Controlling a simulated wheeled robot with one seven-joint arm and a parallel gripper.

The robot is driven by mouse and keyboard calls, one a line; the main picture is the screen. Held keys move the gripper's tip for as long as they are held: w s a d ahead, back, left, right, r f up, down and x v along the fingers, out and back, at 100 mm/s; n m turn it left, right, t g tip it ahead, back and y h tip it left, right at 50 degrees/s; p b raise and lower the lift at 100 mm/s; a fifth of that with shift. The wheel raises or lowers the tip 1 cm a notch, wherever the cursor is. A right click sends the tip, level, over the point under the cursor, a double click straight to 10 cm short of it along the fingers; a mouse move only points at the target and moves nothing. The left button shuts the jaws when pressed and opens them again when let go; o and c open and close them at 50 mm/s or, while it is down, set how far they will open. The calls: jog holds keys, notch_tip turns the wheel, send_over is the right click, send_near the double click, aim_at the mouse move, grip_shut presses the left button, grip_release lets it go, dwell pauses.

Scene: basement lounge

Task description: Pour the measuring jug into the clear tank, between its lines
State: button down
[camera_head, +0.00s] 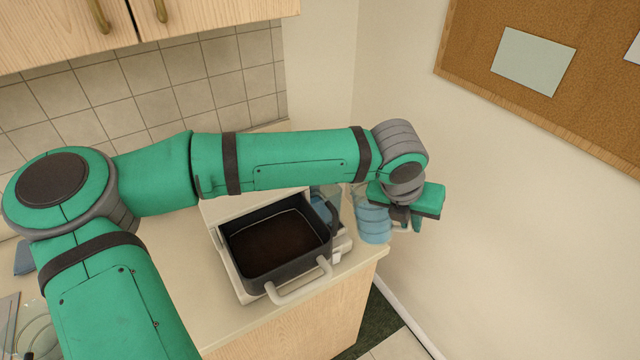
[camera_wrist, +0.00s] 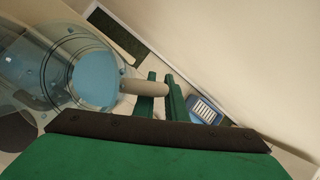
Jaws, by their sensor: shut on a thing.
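My gripper (camera_head: 405,215) is at the end of the outstretched arm, over the right end of the counter. In the wrist view its green fingers (camera_wrist: 163,98) are shut on the pale handle of a clear jug (camera_wrist: 130,87). The measuring jug (camera_head: 372,218) holds blue liquid and looks close to upright in the head view. Another clear, bluish vessel (camera_head: 326,196), perhaps the tank, shows just left of the jug, partly hidden by my arm. Its lines and level cannot be read there. In the wrist view, clear walls overlap at left, with dark curved lines around the blue liquid.
A black rectangular pan (camera_head: 275,245) with a dark brown inside sits in a white appliance with a pale front handle (camera_head: 300,285). The counter (camera_head: 225,325) ends near the jug, beside the wall. A blue basket (camera_wrist: 205,109) stands on the floor below.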

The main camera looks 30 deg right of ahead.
jog(key=f, duration=0.1)
jog(key=t+y, duration=0.1)
jog(key=f, duration=0.1)
jog(key=shift+s+d+f+t, duration=0.25)
jog(key=shift+s+f+t, duration=0.05)
jog(key=shift+f, duration=0.05)
jog(key=shift+w, duration=0.1)
jog(key=shift+a, duration=0.1)
jog(key=shift+r, duration=2.5)
